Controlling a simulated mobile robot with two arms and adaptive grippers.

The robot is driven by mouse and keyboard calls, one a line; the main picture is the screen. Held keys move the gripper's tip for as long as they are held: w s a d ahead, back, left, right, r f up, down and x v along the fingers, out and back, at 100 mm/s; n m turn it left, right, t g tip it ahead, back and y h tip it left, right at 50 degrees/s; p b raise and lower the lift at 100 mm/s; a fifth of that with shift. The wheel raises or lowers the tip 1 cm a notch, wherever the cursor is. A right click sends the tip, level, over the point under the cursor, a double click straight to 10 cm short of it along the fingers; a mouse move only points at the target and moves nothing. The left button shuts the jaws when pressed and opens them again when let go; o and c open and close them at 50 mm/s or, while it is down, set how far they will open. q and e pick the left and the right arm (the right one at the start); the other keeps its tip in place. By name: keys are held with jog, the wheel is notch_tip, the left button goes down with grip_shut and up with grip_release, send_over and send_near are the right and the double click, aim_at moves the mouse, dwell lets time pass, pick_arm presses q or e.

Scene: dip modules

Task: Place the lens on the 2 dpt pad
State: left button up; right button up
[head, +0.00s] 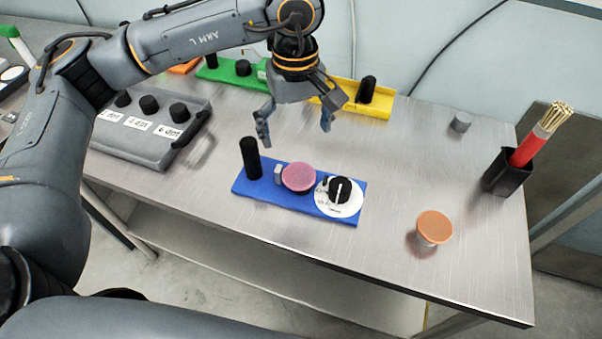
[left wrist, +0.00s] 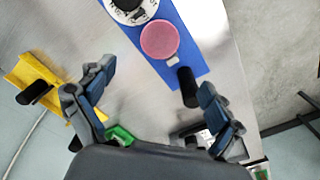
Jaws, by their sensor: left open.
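The grey tray (head: 150,155) at the left of the table carries white labels; the left one (head: 110,116) reads about 2 dpt, with a black knob (head: 123,99) behind it. No part is plainly marked as the lens; a pink disc (head: 298,177) on the blue module (head: 270,190) and an orange disc on a short stand (head: 434,227) are candidates. My left gripper (head: 297,133) is open and empty, pointing down above the table just behind the blue module. In the left wrist view the pink disc (left wrist: 160,39) lies beyond the open fingers (left wrist: 155,80). My right gripper is out of view.
The blue module also has a black post (head: 250,158) and a white dial (head: 339,197). Green (head: 225,73) and yellow (head: 378,98) modules stand behind. A black cup (head: 507,173) with a red bundle and a small grey cylinder (head: 460,122) stand at right.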

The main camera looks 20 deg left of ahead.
pick_arm(q)
send_over(298, 174)
notch_tip(298, 174, down, 5)
jog(key=shift+w+a+r+p, duration=0.1)
jog(key=shift+a+p, duration=0.05)
jog(key=shift+p, duration=0.2)
jog(key=f+p, duration=0.1)
jog(key=f, duration=0.1)
jog(key=f+p, duration=0.1)
jog(key=f, duration=0.2)
jog(key=shift+d, duration=0.2)
jog(key=shift+f, duration=0.2)
jog(key=c, duration=1.1)
jog(key=shift+c, duration=0.2)
